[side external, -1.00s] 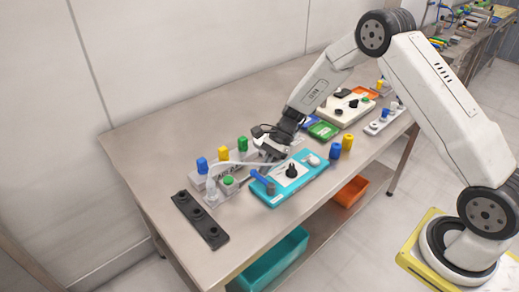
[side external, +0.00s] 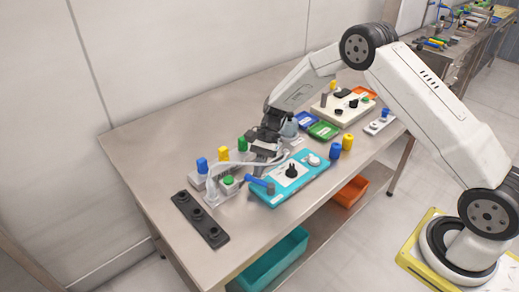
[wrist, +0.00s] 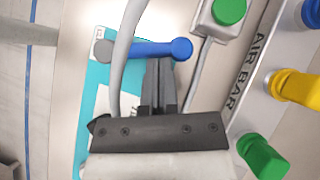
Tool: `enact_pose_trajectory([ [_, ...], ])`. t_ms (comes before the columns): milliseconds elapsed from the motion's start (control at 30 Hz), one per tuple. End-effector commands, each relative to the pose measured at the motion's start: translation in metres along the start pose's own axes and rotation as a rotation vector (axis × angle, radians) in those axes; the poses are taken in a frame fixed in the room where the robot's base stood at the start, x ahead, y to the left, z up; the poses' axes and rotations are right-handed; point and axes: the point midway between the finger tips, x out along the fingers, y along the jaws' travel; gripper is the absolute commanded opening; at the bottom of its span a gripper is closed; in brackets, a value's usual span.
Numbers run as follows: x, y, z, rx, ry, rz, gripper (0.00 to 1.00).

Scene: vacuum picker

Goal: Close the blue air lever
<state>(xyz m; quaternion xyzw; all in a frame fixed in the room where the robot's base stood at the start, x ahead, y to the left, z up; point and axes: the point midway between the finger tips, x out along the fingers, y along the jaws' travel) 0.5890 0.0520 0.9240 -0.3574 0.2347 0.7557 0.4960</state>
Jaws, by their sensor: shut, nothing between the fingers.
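The blue air lever (side external: 257,183) is at the left end of the teal panel (side external: 319,179), with its grey pivot (side external: 271,188) at the panel's front edge. In the wrist view the lever (wrist: 155,49) runs right from the grey pivot (wrist: 103,51), and its round end reaches past the panel's edge. My gripper (side external: 252,170) is low beside the lever on its wall side. In the wrist view my gripper (wrist: 158,65) has its fingers together, tips at the lever's side near the round end. They look to touch it.
The air bar (wrist: 255,65) with blue, yellow and green knobs stands close by. A green button (wrist: 229,10) sits near the lever's round end. A pale hose (wrist: 123,60) crosses over the lever near its pivot. A black strip (side external: 201,220) lies at the table's left.

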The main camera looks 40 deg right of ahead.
Motion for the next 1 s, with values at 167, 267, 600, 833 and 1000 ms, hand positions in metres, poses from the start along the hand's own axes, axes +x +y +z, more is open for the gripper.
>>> enact_pose_trajectory([
  [167, 0.007, -0.005, 0.007, -0.134, 0.000, 0.111, 0.00],
  [267, 0.011, -0.007, 0.011, -0.208, 0.000, 0.172, 0.00],
  [600, 0.023, -0.009, 0.027, -0.458, 0.000, 0.377, 0.00],
  [833, 0.031, -0.006, 0.037, -0.626, 0.000, 0.515, 0.00],
  [1000, 0.036, -0.003, 0.043, -0.743, 0.000, 0.612, 0.00],
])
